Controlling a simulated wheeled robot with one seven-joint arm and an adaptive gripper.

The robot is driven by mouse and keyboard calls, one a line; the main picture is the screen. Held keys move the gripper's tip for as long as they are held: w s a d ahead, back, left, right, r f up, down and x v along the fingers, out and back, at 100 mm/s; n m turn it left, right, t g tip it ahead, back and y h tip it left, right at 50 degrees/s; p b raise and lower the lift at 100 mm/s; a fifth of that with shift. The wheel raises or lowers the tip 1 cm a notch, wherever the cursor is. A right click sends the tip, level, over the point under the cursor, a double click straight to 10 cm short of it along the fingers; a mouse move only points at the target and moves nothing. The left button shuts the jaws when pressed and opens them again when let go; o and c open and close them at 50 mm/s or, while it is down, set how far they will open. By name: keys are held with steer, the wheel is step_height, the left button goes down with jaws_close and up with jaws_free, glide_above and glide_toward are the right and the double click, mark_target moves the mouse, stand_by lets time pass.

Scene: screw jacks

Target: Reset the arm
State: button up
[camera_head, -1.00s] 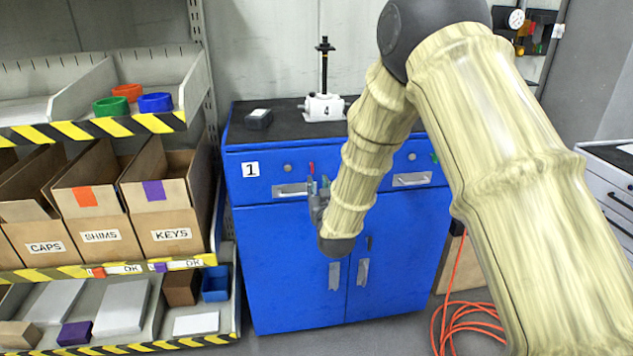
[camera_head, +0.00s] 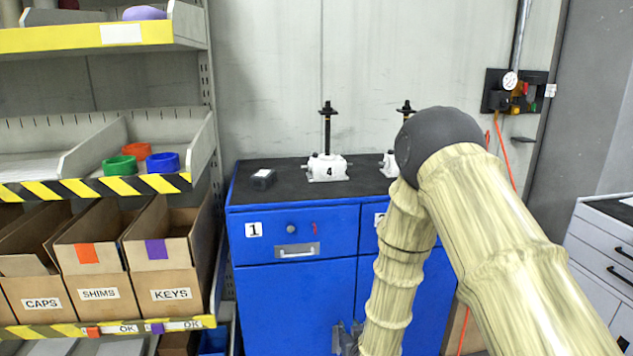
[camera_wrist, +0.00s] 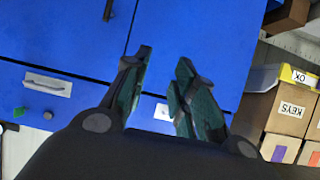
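My gripper is at the bottom of the head view, in front of the blue cabinet (camera_head: 295,290), partly cut off and hidden by my forearm. In the wrist view my gripper (camera_wrist: 165,75) shows two green-padded fingers set apart, with nothing between them. The blue doors and drawer fronts of the cabinet lie behind the fingers. My arm comes in from the right of the head view and bends at a dark elbow.
A white screw jack marked 4 (camera_head: 327,168) stands on the cabinet's dark top, with a second jack (camera_head: 389,164) partly behind my arm. A shelf holds cardboard boxes (camera_head: 170,262) at left. A white drawer unit (camera_head: 598,240) stands right.

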steer(key=s+d+f+g, duration=0.4)
steer(key=s+d+f, duration=0.1)
steer(key=s+f, duration=0.6)
steer(key=s+d+f+g, duration=0.2)
steer(key=s+g, duration=0.1)
steer(key=s, duration=0.8)
steer(key=s+d+f+m+g+h+p, duration=0.1)
steer(key=s+d+f+g, duration=0.1)
steer(key=s, duration=1)
steer(key=s+d+f+g+p, duration=0.1)
steer(key=s+d+f+g, duration=0.2)
steer(key=s, duration=0.9)
steer(key=shift+s+d+f+m+g, duration=0.15)
steer(key=shift+d+f+m+g, duration=0.2)
steer(key=shift+d, duration=0.35)
steer(key=shift+r+h, duration=0.1)
steer(key=shift+h, duration=0.2)
